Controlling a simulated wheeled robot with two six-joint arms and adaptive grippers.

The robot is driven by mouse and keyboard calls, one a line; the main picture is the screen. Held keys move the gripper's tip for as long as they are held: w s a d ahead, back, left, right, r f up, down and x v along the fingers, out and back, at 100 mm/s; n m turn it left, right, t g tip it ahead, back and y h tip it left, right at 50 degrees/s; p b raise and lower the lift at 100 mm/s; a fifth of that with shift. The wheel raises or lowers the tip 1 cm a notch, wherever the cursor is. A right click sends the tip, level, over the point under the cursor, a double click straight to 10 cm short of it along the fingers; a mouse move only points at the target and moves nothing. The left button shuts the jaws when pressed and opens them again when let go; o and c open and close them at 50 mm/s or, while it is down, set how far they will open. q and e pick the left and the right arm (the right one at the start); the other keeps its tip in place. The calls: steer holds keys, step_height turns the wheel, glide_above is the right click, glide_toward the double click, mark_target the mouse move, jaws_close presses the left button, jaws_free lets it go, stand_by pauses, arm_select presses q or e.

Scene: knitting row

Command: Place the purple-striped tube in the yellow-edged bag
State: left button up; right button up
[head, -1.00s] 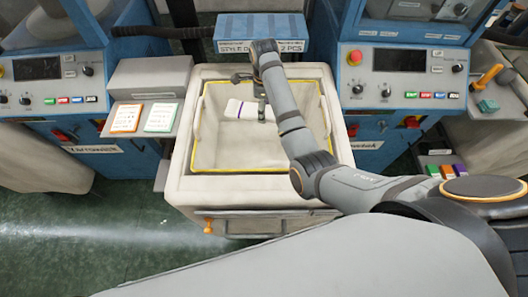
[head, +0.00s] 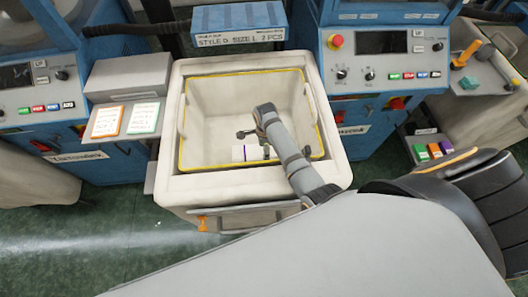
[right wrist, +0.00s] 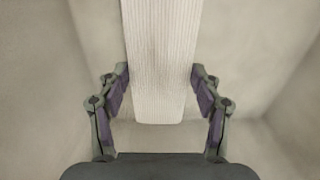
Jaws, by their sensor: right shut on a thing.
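The yellow-edged bag (head: 192,168) is a large cream bin-like bag with an open top and a yellow line round its mouth. The white ribbed tube with a thin purple stripe (head: 240,154) shows inside the outline of the mouth, near its front edge. My right gripper (head: 264,150) is shut on the tube. In the right wrist view the tube (right wrist: 160,60) lies between the two fingers of the right gripper (right wrist: 160,88), with cream bag walls around; no stripe shows there. How far the tube is above the bag floor is hard to tell. My left gripper is out of view.
A blue box with a label reading STYLE D SIZE L 2 PCS (head: 240,25) stands behind the bag. Blue machines with control panels (head: 385,62) flank it. Two cards (head: 125,119) lie on a shelf at left. The bag's back half looks empty.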

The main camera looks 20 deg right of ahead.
steer(key=shift+f, duration=2.05)
steer(key=shift+f, duration=0.1)
steer(key=o, duration=0.8)
steer(key=shift+o, duration=0.2)
step_height(320, 180, up, 12)
steer(key=shift+r, duration=0.15)
